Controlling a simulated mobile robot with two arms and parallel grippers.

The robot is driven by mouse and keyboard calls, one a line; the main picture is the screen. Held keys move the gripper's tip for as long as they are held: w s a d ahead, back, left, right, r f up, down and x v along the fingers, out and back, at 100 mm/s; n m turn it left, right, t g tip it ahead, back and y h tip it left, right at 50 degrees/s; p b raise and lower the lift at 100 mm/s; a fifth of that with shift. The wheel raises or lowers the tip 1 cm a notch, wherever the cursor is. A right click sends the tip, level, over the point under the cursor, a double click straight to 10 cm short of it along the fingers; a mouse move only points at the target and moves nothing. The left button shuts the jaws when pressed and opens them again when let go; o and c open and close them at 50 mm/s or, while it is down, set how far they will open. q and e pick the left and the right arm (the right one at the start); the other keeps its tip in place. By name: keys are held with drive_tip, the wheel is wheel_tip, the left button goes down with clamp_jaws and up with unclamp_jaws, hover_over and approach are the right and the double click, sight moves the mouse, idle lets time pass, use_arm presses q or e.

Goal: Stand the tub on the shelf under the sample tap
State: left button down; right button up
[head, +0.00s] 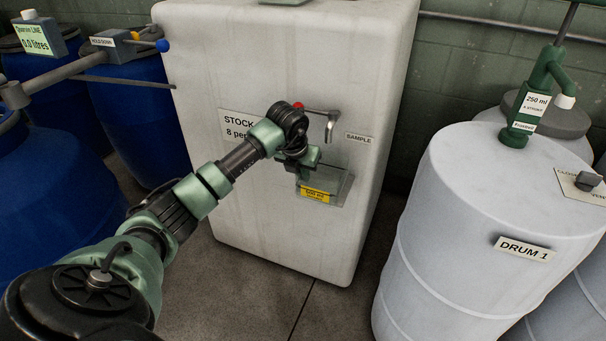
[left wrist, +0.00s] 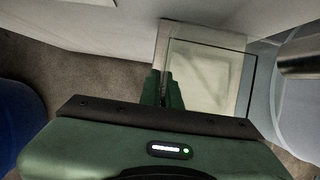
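The tub (head: 342,187) is a clear, open box with a yellow label in the head view, low against the front of the big white tank and below the sample tap (head: 331,124). In the left wrist view the clear tub (left wrist: 232,80) shows as a dark-edged outline over the pale shelf (left wrist: 172,32). Whether its base touches the shelf is hard to tell. My left gripper (left wrist: 164,90) has its fingers nearly together, pinching the tub's near-left wall. In the head view my left gripper (head: 306,165) partly covers the tub. My right gripper is not in view.
The white tank (head: 270,60) fills the middle, with a SAMPLE sign (head: 359,138) beside the tap. White DRUM 1 (head: 470,200) stands right, with a green hand pump (head: 532,95). Blue drums (head: 130,120) stand left. Floor (head: 290,300) is clear in front of the tank.

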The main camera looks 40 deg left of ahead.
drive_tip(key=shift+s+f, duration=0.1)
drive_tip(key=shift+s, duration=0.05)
use_arm(q)
drive_tip(key=c, duration=1.6)
unclamp_jaws()
drive_tip(key=shift+c, duration=0.2)
